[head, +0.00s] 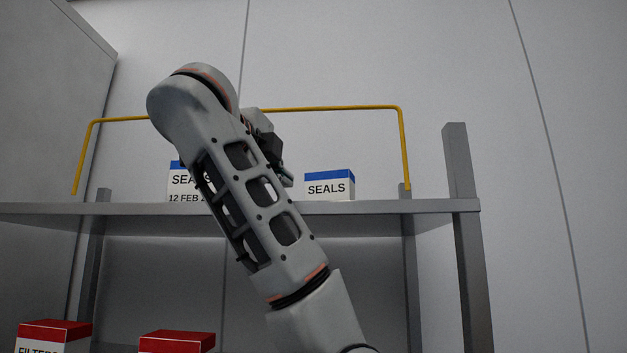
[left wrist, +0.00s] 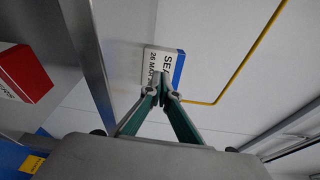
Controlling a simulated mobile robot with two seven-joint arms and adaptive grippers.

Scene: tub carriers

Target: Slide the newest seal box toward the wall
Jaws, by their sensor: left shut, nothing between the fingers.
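Two white seal boxes with blue tops stand on the upper shelf (head: 400,206). The left seal box (head: 177,186) reads 12 FEB and is partly hidden by my arm. The right seal box (head: 330,188) shows SEALS; the shelf edge hides its lower face. In the left wrist view a seal box dated 26 MAR (left wrist: 154,66) lies ahead of the fingertips; it appears to be the right one. My left gripper (head: 287,178) is shut and empty, also in the left wrist view (left wrist: 162,92). Its tips overlap the box's face; contact cannot be told. My right gripper is out of view.
A yellow rail (head: 330,108) rises behind the boxes, near the grey wall (head: 500,60). A grey post (head: 462,190) stands at the shelf's right end. Red-topped boxes (head: 52,333) (head: 177,342) sit below. Shelf room right of the right box looks clear.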

